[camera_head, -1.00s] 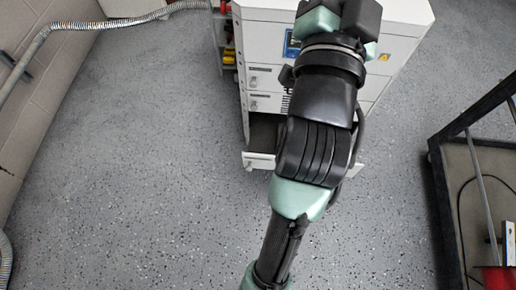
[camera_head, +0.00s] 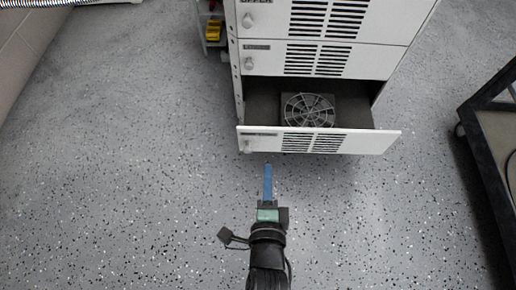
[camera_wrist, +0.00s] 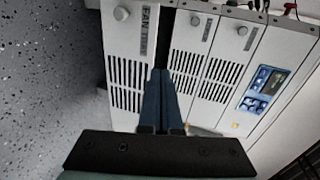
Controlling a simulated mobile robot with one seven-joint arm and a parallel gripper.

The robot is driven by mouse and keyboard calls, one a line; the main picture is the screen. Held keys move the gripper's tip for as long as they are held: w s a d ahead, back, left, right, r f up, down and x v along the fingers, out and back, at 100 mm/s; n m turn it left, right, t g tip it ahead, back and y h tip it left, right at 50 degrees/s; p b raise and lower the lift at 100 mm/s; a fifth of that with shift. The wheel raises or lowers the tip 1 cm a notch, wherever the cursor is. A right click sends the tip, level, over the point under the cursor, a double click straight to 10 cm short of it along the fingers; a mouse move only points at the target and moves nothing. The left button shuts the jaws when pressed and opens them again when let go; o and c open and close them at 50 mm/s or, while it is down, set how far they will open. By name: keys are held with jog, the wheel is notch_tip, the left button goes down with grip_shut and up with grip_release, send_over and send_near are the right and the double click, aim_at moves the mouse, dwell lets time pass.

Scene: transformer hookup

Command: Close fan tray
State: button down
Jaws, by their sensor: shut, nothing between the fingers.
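The fan tray (camera_head: 320,143) is the lowest drawer of a white cabinet and stands pulled out. A round fan grille (camera_head: 308,110) shows inside it. Its white front has vent slots and a round knob at the left. My gripper (camera_head: 268,168) is shut and empty, its blue fingers pointing at the tray front from just before its lower edge, left of the middle. In the wrist view the picture is turned: the fan tray front (camera_wrist: 130,60) carries a "FAN" label, and my fingertips (camera_wrist: 161,72) overlap its slotted edge. I cannot tell whether they touch it.
The white cabinet (camera_head: 390,35) has closed slotted drawers above the tray. A shelf with yellow items (camera_head: 213,30) stands at its left. A dark-framed cart (camera_head: 490,140) stands at the right. The speckled floor in front is clear.

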aim_at(267, 131)
jog(key=b+x, duration=0.2)
jog(key=x, duration=0.2)
jog(key=f+b+x, duration=0.1)
jog(key=b+x, duration=0.2)
jog(key=x, duration=0.1)
jog(key=f+b+x, duration=0.1)
jog(key=b+x, duration=0.2)
jog(key=x, duration=0.1)
jog(key=shift+f, duration=0.25)
jog(key=shift+w+r, duration=0.15)
jog(key=shift+w, duration=0.25)
jog(key=shift+w, duration=0.15)
